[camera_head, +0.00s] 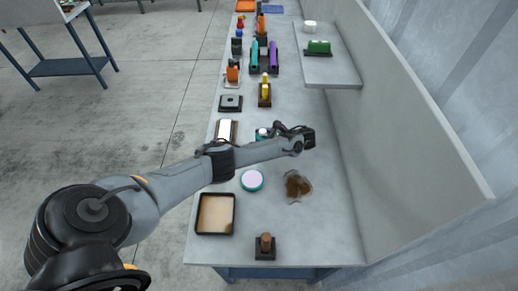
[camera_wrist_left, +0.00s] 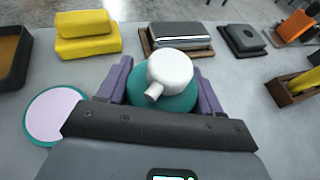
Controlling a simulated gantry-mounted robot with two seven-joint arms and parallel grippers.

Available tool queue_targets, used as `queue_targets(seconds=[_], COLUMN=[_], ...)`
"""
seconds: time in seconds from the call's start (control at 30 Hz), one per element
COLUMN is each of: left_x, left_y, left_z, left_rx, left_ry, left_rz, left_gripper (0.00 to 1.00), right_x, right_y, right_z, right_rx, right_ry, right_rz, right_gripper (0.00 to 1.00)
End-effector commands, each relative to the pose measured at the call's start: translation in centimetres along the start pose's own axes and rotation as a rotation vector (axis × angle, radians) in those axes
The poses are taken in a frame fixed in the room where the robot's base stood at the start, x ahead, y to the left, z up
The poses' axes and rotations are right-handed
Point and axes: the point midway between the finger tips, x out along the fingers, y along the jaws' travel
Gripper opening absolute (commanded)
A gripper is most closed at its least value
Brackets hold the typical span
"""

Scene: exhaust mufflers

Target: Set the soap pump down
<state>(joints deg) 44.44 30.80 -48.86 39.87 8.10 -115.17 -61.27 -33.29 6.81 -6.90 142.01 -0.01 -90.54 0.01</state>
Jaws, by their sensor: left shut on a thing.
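The soap pump has a teal body and a white pump head. In the left wrist view the soap pump (camera_wrist_left: 172,70) stands between the purple fingers of my left gripper (camera_wrist_left: 163,88), which is shut on it. In the head view the soap pump (camera_head: 262,132) shows only in part beside my left gripper (camera_head: 272,134), over the middle of the bench. I cannot tell whether its base touches the bench. A round teal-rimmed coaster with a pale lilac top (camera_head: 252,180) lies nearer on the bench; it also shows in the left wrist view (camera_wrist_left: 56,114). My right gripper is not in view.
A dark-rimmed tray with tan content (camera_head: 232,215), a brown stain (camera_head: 298,186) and a brown-handled block (camera_head: 265,247) lie nearer on the bench. Yellow blocks (camera_wrist_left: 87,36) show in the left wrist view. A wall and raised shelf (camera_head: 325,68) bound the right side.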

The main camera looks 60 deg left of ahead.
Motion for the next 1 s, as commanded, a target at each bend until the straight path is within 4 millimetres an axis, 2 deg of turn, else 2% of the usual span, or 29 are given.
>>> queue_targets(seconds=[0.17, 0.37, 0.5, 0.9, 0.93, 1.0], left_x=[0.3, 1.1, 1.5, 1.6, 1.6, 1.6], left_y=[-0.1, -0.1, -0.1, -0.1, -0.1, -0.1], left_z=[-0.6, -2.6, -3.7, -4.0, -4.0, -3.9], left_rx=[0.000, 0.000, 0.000, 0.001, 0.001, 0.001], left_ry=[0.000, 0.000, 0.001, 0.001, 0.001, 0.001], left_rz=[-0.001, -0.001, 0.000, -0.001, -0.001, -0.001], left_gripper=[0.30, 0.30, 0.30, 0.30, 0.67, 0.77], right_x=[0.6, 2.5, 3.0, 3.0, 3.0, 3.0], right_y=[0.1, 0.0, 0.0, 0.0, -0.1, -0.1], right_z=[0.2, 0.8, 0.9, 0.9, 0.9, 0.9], right_rx=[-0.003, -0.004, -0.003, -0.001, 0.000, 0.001], right_ry=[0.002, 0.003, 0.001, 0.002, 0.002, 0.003], right_rz=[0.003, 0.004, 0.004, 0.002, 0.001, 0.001], right_gripper=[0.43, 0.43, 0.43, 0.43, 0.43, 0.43])
